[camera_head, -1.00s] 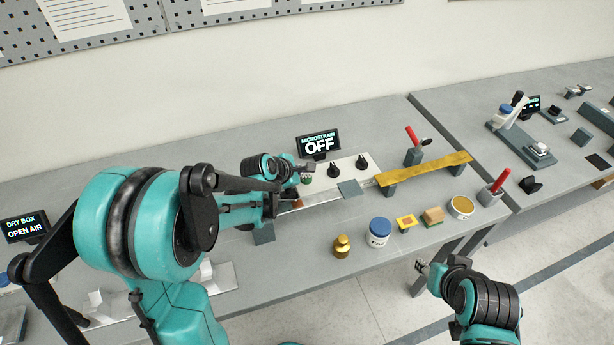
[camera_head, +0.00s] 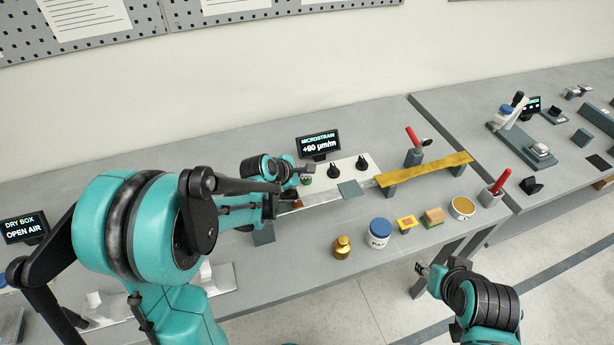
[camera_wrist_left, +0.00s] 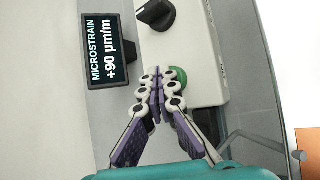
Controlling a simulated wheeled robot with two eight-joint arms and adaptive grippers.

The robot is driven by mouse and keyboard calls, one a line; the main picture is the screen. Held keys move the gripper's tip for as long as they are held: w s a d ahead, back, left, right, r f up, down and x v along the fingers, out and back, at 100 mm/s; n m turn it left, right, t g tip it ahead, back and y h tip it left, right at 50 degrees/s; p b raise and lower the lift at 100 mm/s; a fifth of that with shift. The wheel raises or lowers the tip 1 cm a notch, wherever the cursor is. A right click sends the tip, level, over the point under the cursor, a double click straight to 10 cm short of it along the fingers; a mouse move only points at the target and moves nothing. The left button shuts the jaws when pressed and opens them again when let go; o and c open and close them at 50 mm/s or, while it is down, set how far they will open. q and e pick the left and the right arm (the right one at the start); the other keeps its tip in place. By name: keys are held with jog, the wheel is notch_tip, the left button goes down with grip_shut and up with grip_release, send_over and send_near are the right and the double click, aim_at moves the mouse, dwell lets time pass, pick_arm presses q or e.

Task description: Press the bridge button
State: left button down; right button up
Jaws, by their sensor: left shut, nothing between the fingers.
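The green bridge button (camera_wrist_left: 181,78) sits on the white bridge box (camera_wrist_left: 198,48), beside a black knob; in the head view it shows as a small green spot (camera_head: 306,181). My left gripper (camera_wrist_left: 159,84) is shut and empty, its fingertips over the near side of the button and partly hiding it. I cannot tell whether they touch it. In the head view the left gripper (camera_head: 308,170) is at the box's left end. The microstrain display (camera_head: 318,145) reads +90 µm/m. My right gripper (camera_head: 424,268) hangs in front of the bench, away from the box.
Two black knobs (camera_head: 334,170) stand on the box. A yellow strip (camera_head: 425,169) lies to its right. A brass weight (camera_head: 342,247), a blue-lidded jar (camera_head: 379,233) and small blocks line the bench front. A dry box display (camera_head: 24,228) reads OPEN AIR.

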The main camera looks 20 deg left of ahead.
aim_at(305, 182)
pick_arm(q)
jog(key=shift+r, duration=0.2)
notch_tip(305, 182, up, 6)
jog(key=p, duration=0.4)
jog(key=shift+p, duration=0.3)
jog(key=shift+f, duration=0.1)
jog(key=shift+s, duration=0.1)
jog(key=shift+s+d+r+m, duration=0.1)
jog(key=shift+s+r+m, duration=0.2)
jog(key=shift+m, duration=0.1)
jog(key=s+r+m, duration=0.1)
jog(key=s+m, duration=0.2)
jog(key=s+r+m+b, duration=0.1)
jog(key=s+m, duration=0.2)
jog(key=s, duration=0.1)
jog(key=s+d+r+m+y, duration=0.1)
jog(key=s+m, duration=0.2)
jog(key=shift+s+d+r+m+g, duration=0.1)
jog(key=shift+s+r+m+g, duration=0.2)
jog(key=shift+s+r+g, duration=0.1)
jog(key=s+a+f+m+y+b, duration=0.1)
jog(key=s+m+y, duration=0.1)
jog(key=s+m, duration=1)
jog(key=shift+s+a+f+m+g, duration=0.15)
jog(key=shift+s+m+g, duration=0.15)
jog(key=shift+s, duration=0.45)
